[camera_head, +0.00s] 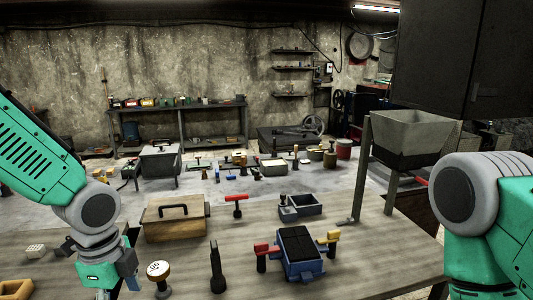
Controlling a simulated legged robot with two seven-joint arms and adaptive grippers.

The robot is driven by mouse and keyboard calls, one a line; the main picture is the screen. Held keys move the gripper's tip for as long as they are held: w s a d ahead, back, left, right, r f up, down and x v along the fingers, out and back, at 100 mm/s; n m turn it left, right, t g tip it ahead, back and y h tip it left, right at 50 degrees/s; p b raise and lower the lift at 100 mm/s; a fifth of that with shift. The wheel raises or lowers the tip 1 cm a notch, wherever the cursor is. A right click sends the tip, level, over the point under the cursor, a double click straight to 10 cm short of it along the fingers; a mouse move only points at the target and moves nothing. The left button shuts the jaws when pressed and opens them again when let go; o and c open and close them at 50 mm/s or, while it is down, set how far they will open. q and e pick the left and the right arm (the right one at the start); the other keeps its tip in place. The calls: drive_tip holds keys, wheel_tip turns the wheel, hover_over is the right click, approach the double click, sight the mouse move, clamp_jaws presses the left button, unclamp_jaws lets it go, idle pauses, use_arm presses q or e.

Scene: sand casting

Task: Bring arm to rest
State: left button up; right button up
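My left arm comes in from the left in the head view and hangs down over the near left part of the wooden table (345,265). My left gripper (117,282) is at the bottom edge of the picture, partly cut off, so its opening does not show. A round-topped tool (159,270) stands just to its right. I see nothing clearly held. My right arm shows only as links at the right edge; its gripper is out of the picture.
On the table stand a wooden box with a black handle (174,224), a dark hammer-like tool (217,265), a blue moulding box with red and yellow handles (298,262), a red T-handled tool (236,204) and a small grey tray (303,207). A grey hopper (415,129) stands at right.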

use_arm(q)
drive_tip(key=s+d+f+n+h+b, duration=0.1)
drive_tip(key=s+f+n+b, duration=0.3)
drive_tip(key=f, duration=0.8)
drive_tip(key=s+d+f+n+b, duration=0.1)
drive_tip(key=s+f+n+b, duration=0.1)
drive_tip(key=s+f+n, duration=0.75)
drive_tip(key=s+a+f+n+b, duration=0.1)
drive_tip(key=s+a+f+n, duration=0.1)
drive_tip(key=f, duration=0.4)
drive_tip(key=s+a+f+n+y+b, duration=0.1)
drive_tip(key=s+a+f+n+b, duration=0.1)
drive_tip(key=s+f, duration=0.3)
drive_tip(key=shift+s+a+f, duration=0.15)
drive_tip(key=shift+s+f, duration=0.1)
drive_tip(key=shift+f, duration=0.5)
use_arm(e)
wheel_tip(320, 180, down, 10)
drive_tip(key=shift+w, duration=0.35)
drive_tip(key=shift+r, duration=0.1)
